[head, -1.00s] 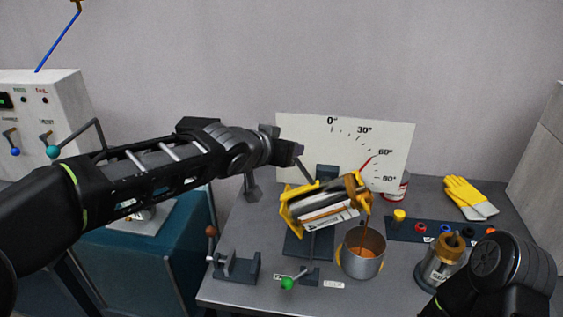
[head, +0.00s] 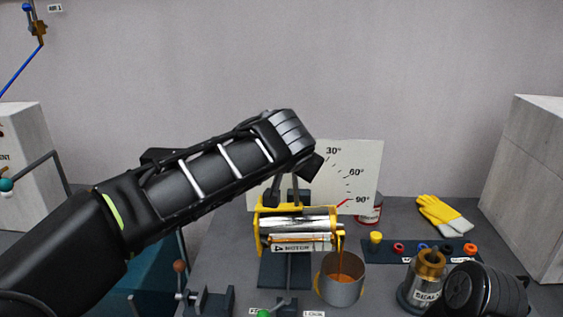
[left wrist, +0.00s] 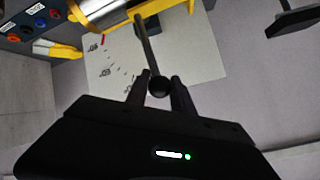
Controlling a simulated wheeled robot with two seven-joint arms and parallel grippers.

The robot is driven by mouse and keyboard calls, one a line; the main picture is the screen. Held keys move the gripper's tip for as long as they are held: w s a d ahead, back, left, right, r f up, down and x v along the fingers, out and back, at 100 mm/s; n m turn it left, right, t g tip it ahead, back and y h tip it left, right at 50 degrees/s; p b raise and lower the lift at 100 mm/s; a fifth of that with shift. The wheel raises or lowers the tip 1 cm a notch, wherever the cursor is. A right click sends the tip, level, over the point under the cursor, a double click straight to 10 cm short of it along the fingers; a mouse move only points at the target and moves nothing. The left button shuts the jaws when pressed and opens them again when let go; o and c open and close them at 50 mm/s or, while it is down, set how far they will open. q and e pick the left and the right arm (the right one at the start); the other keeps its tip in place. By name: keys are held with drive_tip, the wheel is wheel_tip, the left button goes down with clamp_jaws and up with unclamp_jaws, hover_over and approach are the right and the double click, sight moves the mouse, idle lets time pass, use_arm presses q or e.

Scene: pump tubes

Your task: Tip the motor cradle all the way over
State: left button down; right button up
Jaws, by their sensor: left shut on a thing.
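The yellow motor cradle (head: 263,238) holds a silver motor (head: 296,226) that lies about level, its right end over a metal cup (head: 340,288). Orange-brown liquid (head: 341,258) runs from that end into the cup. On the white angle board (head: 368,160) the red pointer (head: 344,203) is at about 90°. My left gripper is above the cradle, largely hidden by its own arm in the head view. In the left wrist view my left gripper (left wrist: 158,88) is shut on the dark ball knob (left wrist: 159,87) of the cradle's lever (left wrist: 147,50). My right gripper's fingers are out of view.
A clamp (head: 207,300) and a green knob (head: 264,314) stand at the front.

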use_arm(q)
drive_tip(key=shift+s+d+f+m+y+p, duration=0.15)
drive_tip(key=shift+d+m+y+p, duration=0.35)
drive_tip(key=shift+d, duration=0.65)
drive_tip(key=shift+s+d+f+m+y+p, duration=0.1)
drive_tip(key=shift+d+m+y+p, duration=0.35)
drive_tip(key=shift+d, duration=0.65)
drive_tip(key=c, duration=1.1)
unclamp_jaws()
drive_tip(key=shift+w+d, duration=0.1)
drive_tip(key=shift+r, duration=0.1)
drive_tip(key=b+v, duration=0.1)
drive_tip(key=v, duration=0.6)
drive_tip(key=shift+s, duration=0.35)
drive_tip(key=shift+r, duration=0.15)
